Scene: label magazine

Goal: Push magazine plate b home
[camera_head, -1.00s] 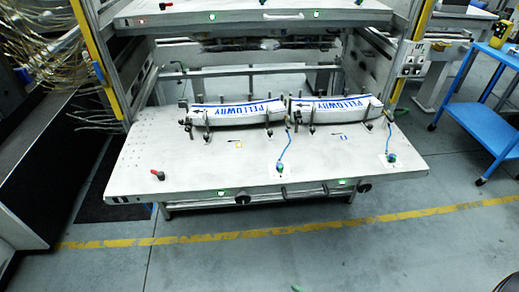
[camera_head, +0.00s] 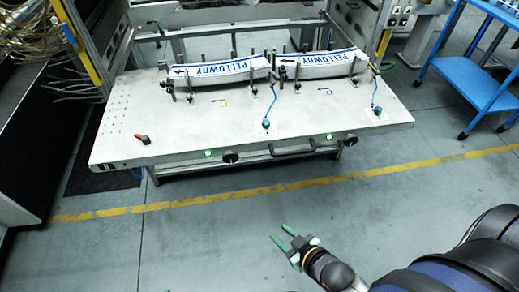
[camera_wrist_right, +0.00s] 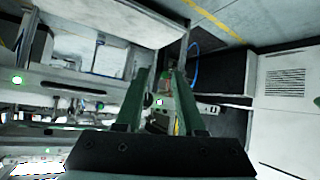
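A wide grey plate (camera_head: 180,125) sticks out from the rack towards me; I take it for a magazine plate, but no letter b is legible. It carries two white stacks with blue PILLOWBY print, the left stack (camera_head: 220,72) and the right stack (camera_head: 322,65), standing between dark posts. A dark bar handle (camera_head: 293,149) is on its front edge. My right gripper (camera_head: 282,235) has two green fingers, apart and empty, over the floor well in front of the plate. The right wrist view shows the fingers (camera_wrist_right: 161,72) spread with nothing gripped. My left gripper is out of view.
Round dark knobs (camera_head: 231,157) and green lights sit along the front edge. A red-handled lever (camera_head: 142,138) stands at the left corner, blue-green fittings (camera_head: 266,124) on top. A blue cart (camera_head: 470,80) is at right. The floor in front is clear, with a yellow line (camera_head: 180,205).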

